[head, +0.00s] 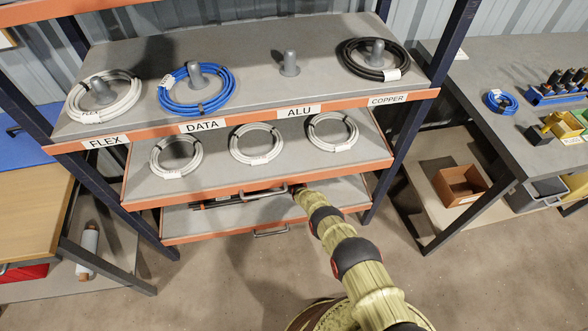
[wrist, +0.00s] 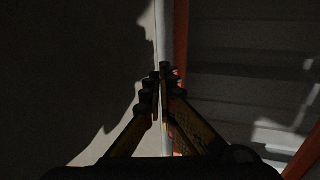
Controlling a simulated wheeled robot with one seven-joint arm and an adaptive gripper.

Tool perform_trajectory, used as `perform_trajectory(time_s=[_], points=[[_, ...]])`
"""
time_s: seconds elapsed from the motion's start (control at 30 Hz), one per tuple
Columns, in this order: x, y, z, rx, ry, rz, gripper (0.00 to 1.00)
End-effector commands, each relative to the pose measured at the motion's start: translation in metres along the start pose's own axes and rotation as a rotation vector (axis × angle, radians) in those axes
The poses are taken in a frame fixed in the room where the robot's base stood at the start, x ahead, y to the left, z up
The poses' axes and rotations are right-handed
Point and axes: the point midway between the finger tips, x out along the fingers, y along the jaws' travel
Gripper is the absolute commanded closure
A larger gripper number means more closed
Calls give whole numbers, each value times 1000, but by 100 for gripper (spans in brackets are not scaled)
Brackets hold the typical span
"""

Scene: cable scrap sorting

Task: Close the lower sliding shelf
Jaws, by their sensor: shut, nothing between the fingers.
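The lower sliding shelf (head: 340,191) is a grey board with an orange front edge and a metal handle (head: 270,233). It sits below another sliding shelf (head: 212,176), which carries three pale cable coils and has its own handle (head: 265,193). Both sliding shelves stick out from the rack; the upper one hides much of the lower. My gripper (head: 299,191) is at the upper sliding shelf's front edge, by the right end of its handle. In the wrist view my gripper (wrist: 160,72) is shut and empty, beside a pale bar and an orange edge. Contact cannot be told.
The fixed top shelf (head: 235,58) holds cable coils on pegs, labelled FLEX, DATA, ALU and COPPER; the ALU peg is bare. Dark blue rack posts stand at both sides. A workbench (head: 470,95) is on the right, a wooden table (head: 30,200) on the left. The front floor looks clear.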

Motion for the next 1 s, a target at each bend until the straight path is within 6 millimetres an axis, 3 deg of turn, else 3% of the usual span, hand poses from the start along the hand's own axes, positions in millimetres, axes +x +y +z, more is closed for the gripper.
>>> perform_trajectory(time_s=[0.5,1.0], points=[[-70,-2,0,0,-1,1,100],[-78,1,0,0,0,1,100]])
